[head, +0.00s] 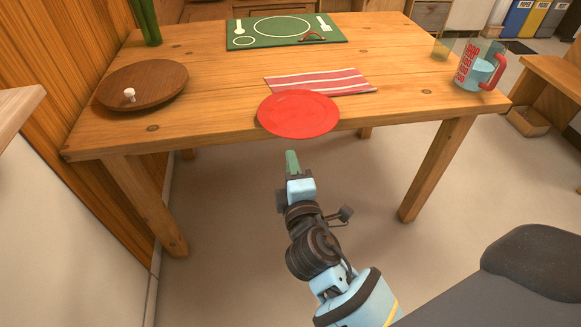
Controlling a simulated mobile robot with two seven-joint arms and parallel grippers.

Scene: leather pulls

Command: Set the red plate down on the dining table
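The red plate (298,114) is at the near edge of the wooden dining table (215,110), face up and looking level. Its near rim overlaps the table's front edge in the picture; I cannot tell whether it rests fully on the wood. My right gripper (292,161) is just in front of the plate, with green fingers pointing toward it. A small gap of floor shows between the fingertips and the rim, so the gripper looks apart from the plate. The fingers overlap in this view, so their opening is hidden. My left gripper is not in view.
A red striped cloth (319,82) lies right behind the plate. A round wooden board (143,84) with a small white item is at left. A green placemat (285,31) lies at the back. A glass mug (480,67) stands at the right corner. The table's front right is clear.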

